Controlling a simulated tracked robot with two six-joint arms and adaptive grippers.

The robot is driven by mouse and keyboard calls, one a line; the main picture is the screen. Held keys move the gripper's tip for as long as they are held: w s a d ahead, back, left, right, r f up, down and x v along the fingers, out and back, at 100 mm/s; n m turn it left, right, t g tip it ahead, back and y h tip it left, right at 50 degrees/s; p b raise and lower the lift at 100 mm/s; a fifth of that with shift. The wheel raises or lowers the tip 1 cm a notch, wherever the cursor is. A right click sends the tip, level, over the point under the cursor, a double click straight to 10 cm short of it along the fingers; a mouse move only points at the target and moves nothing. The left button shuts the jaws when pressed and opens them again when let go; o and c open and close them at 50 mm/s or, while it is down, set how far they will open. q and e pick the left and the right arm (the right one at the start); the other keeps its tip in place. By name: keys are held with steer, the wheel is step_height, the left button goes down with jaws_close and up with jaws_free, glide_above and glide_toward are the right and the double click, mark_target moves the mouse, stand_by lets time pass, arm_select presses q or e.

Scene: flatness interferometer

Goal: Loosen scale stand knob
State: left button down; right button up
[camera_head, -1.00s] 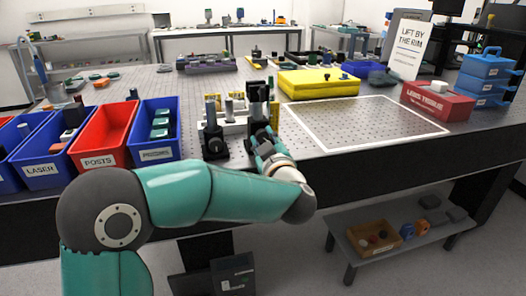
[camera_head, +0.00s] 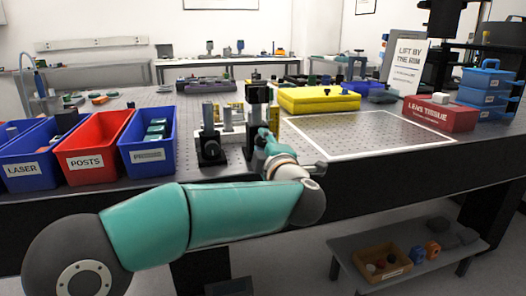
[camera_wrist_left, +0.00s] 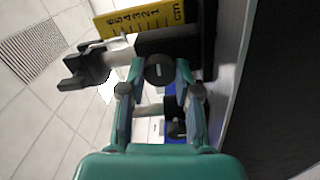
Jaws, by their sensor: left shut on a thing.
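The scale stand (camera_head: 257,94) is a black upright at the front of the bench, with a black base. In the left wrist view its yellow centimetre scale (camera_wrist_left: 140,20) runs into a black clamp block. The round dark knob (camera_wrist_left: 159,70) with a light mark on its face sits on that block. My left gripper (camera_wrist_left: 157,82) is shut on the knob, one finger on each side. In the head view my left gripper (camera_head: 265,138) is at the front of the stand, and the knob is hidden behind it.
A second black stand (camera_head: 210,148) is just left. Blue and red bins, including the POSTS bin (camera_head: 94,148), line the left front. A white-outlined area (camera_head: 360,130) is clear at right.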

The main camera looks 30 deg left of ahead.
arm_select(q)
steer(key=shift+f, duration=0.25)
stand_by(0.3)
steer(key=c, duration=1.1)
jaws_free()
steer(key=shift+o, duration=1.4)
steer(key=shift+r+n, duration=0.1)
steer(key=shift+n, duration=0.2)
steer(key=v, duration=1.2)
